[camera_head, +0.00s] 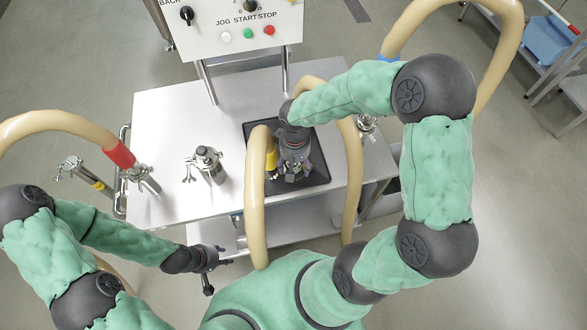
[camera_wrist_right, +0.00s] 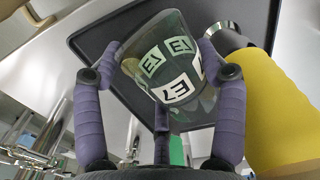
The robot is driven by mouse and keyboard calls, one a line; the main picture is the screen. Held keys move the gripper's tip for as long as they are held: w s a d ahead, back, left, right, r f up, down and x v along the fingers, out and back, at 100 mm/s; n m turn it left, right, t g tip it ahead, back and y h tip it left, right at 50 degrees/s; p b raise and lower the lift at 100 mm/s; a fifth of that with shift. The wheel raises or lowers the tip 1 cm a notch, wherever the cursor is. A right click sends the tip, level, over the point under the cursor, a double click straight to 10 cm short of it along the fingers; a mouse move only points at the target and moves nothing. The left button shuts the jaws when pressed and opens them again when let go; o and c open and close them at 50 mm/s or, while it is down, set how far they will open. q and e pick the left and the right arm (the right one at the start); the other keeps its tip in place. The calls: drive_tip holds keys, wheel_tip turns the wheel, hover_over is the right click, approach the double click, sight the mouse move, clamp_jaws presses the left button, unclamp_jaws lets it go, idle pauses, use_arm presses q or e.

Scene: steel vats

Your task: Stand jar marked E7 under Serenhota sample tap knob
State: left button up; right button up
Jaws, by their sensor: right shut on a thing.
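The jar marked E7 (camera_wrist_right: 165,75) is greenish clear glass with several white E7 labels. My right gripper (camera_head: 293,172) is shut on it, with purple fingers on both sides of the jar in the wrist view. In the head view the gripper is over the black tray (camera_head: 317,180), and the jar is mostly hidden there. In the wrist view the jar appears tilted. My left gripper (camera_head: 216,266) is open and empty in front of the table's left part. No Serenhota name is readable, so I cannot tell which tap knob bears it.
Beige hoses (camera_head: 256,210) arch close to my right gripper; a yellow sleeve (camera_wrist_right: 285,110) is right beside the jar. Steel valve fittings stand on the table at left (camera_head: 207,163) and right (camera_head: 366,125). A control panel (camera_head: 235,25) stands behind. The table's left part (camera_head: 160,115) has bare room.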

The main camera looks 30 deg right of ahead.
drive_tip(key=shift+w+f, duration=0.3)
drive_tip(key=shift+f, duration=0.05)
drive_tip(key=shift+w+d+f+b, duration=0.15)
drive_tip(key=shift+f+b, duration=0.2)
drive_tip(key=shift+f, duration=0.55)
drive_tip(key=shift+w+a+f+b, duration=0.1)
drive_tip(key=shift+f+b, duration=0.2)
drive_tip(key=shift+f, duration=0.55)
drive_tip(key=shift+f, duration=0.15)
drive_tip(key=o, duration=1)
drive_tip(key=shift+o, duration=0.2)
